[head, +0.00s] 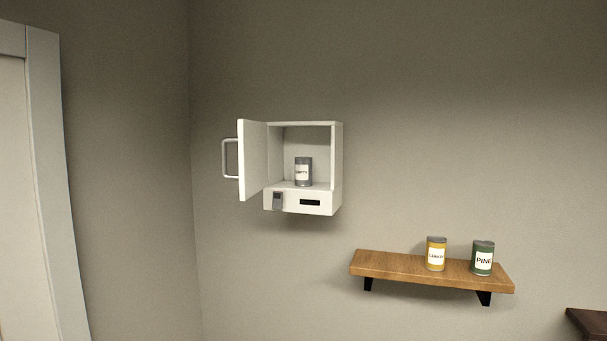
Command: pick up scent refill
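Two labelled cans stand upright on a wooden wall shelf at the lower right in the head view. The left one is a yellow can (436,254), its label probably reading "LEMON". The right one is a green can (482,258) labelled "PINE". A grey can (303,172) with a label that seems to read "EMPTY" stands upright inside a white wall dispenser (337,170). The dispenser's door (254,161) is swung open to the left. Neither of my grippers shows in the head view.
The wooden shelf (385,264) sits on black brackets, with its left part bare. The door's handle (229,158) sticks out left. A dark wooden furniture edge (588,322) shows at lower right. A pale door frame (45,180) stands at far left.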

